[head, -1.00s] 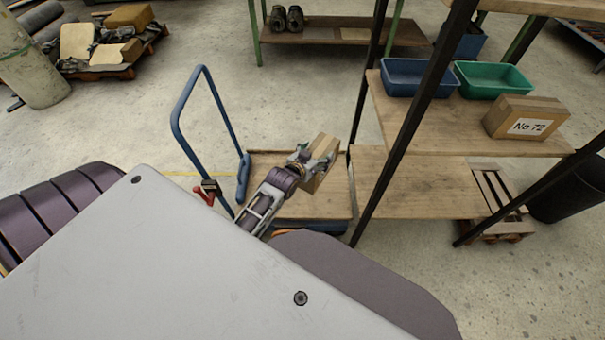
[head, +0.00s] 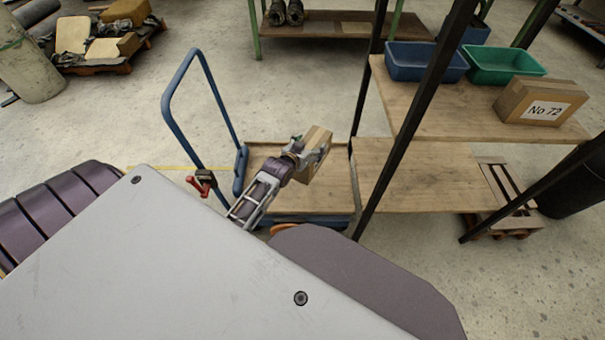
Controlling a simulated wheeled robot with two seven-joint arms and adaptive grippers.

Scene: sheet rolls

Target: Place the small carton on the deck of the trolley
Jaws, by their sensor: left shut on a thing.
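The small carton (head: 317,146) is a light brown box in my left gripper (head: 306,153). The gripper is shut on it and holds it over the trolley in the head view. The trolley has a blue tube handle (head: 167,110) on its left and a flat wooden deck (head: 325,196). The carton overlaps the deck's back part in the picture; I cannot tell how high above the deck it is. My arm hides part of the deck's left and front. My right gripper is not in view.
A shelf rack with black posts (head: 412,115) stands close on the trolley's right. Its upper board holds a blue bin (head: 425,62), a green bin (head: 503,66) and a "No 72" carton (head: 541,103). A red-handled tool (head: 203,183) shows by the trolley handle. The deck's right part is bare.

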